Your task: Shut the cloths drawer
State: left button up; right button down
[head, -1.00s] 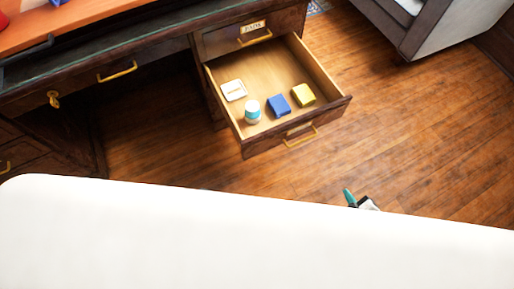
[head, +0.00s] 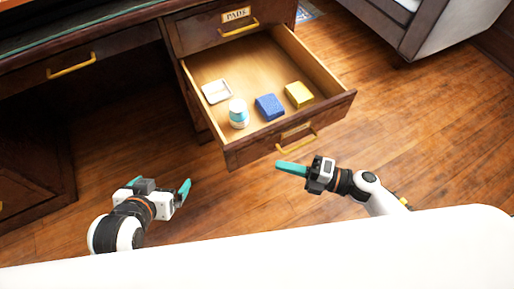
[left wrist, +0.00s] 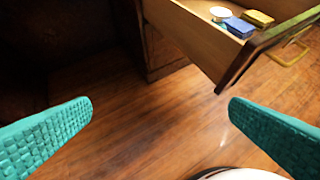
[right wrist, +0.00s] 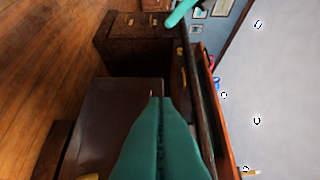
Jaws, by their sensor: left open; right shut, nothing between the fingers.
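The open drawer (head: 238,151) sticks out from the desk's right pedestal, with a brass handle (head: 297,141) on its front. Inside lie a white dish (head: 216,91), a white and blue jar (head: 238,114), a blue folded cloth (head: 269,106) and a yellow folded cloth (head: 299,95). My right gripper (head: 291,168) is shut and empty, just in front of the drawer handle and apart from it. My left gripper (head: 160,186) is open and empty, left of the drawer front. The left wrist view shows the drawer's side (left wrist: 190,38) beyond the open fingers.
Above the open drawer is a shut drawer labelled PADS (head: 222,29). Another shut desk drawer (head: 70,68) is at the left, above a dark knee space. A white and dark wood cabinet (head: 440,25) stands at the back right. The wood floor (head: 420,140) to the right is clear.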

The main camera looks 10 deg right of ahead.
aim_at(243, 144)
jog(key=w+a, duration=0.2)
jog(key=a, duration=0.1)
jog(key=w+a+b, duration=0.1)
jog(key=w+a, duration=0.2)
jog(key=shift+w+a, duration=0.1)
jog(key=shift+w, duration=0.2)
pick_arm(q)
jog(key=w+r+t, duration=0.1)
jog(key=w+d+r+t, duration=0.1)
jog(key=w+r+t+h, duration=0.1)
jog(key=shift+w+d+r+t, duration=0.3)
jog(key=shift+w+d, duration=0.05)
jog(key=shift+w, duration=0.05)
pick_arm(e)
jog(key=shift+w+a, duration=0.1)
jog(key=shift+w, duration=0.2)
jog(key=shift+w, duration=0.1)
